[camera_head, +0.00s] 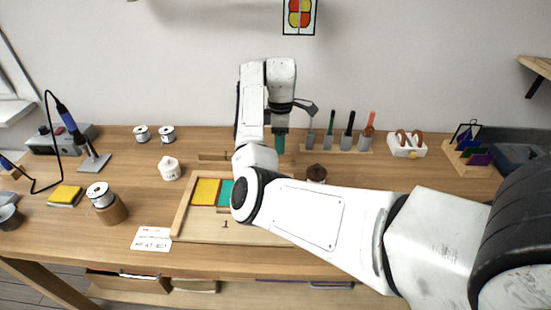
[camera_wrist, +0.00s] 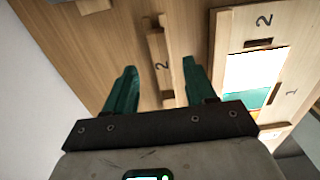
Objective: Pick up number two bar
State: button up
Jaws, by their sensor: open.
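A slim wooden bar marked 2 (camera_wrist: 161,45) lies on the wooden bench in the wrist view, with small raised blocks along it. My gripper (camera_wrist: 159,67) is open, with its two green fingers apart and the bar showing between their tips; I cannot tell how high above it they are. In the head view my gripper (camera_head: 281,143) points down behind the tray. A wooden bar (camera_head: 213,157) shows there left of my arm, its number unreadable. The wooden tray (camera_head: 181,207) holds yellow and green panes and is partly hidden by my arm.
A dark round object (camera_head: 316,173) and a tool holder (camera_head: 346,150) stand right of my gripper. A white jar (camera_head: 170,168) stands left of the tray. A white card (camera_head: 152,239) lies in front.

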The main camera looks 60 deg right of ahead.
jog(key=shift+f, duration=2.7)
jog(key=shift+c, duration=0.4)
grip_shut()
